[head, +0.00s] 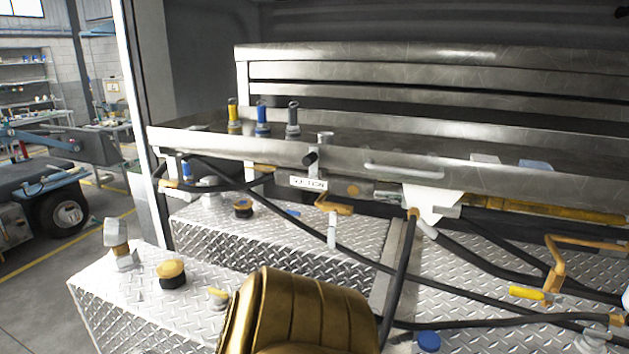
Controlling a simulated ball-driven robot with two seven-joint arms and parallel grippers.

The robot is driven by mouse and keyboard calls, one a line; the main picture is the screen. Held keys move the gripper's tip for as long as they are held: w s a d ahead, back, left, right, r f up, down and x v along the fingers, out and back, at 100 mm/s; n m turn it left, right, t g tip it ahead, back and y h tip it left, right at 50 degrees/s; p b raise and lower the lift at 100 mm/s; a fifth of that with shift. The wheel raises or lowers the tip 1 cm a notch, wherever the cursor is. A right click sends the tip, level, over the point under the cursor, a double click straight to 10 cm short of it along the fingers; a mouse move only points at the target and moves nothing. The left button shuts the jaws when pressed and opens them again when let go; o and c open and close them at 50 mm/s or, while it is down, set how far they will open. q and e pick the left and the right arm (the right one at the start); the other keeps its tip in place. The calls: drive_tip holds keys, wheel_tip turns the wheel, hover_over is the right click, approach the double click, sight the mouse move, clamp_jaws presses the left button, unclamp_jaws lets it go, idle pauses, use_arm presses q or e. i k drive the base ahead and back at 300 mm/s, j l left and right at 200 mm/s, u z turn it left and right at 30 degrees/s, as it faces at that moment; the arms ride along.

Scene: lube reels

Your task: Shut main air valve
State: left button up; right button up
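I cannot tell for sure which valve is the main air valve. A yellow lever handle (527,293) lies at the lower right, beside a bent orange-yellow pipe or bracket (558,265). A small fitting with a yellowish top (218,293) stands on the tread-plate box at the lower left. Neither of my grippers is in view, and nothing is seen touching these fittings.
Black hoses (330,240) run across the tread-plate deck (320,235). The metal shelf (420,165) spans the back with yellow, blue and dark nozzles (262,120) on it. A black-and-yellow cap (172,273) and a blue cap (428,341) stand on the deck. Workshop floor is at left.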

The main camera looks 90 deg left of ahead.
sight(171, 191)
drive_tip(key=u, duration=3.65)
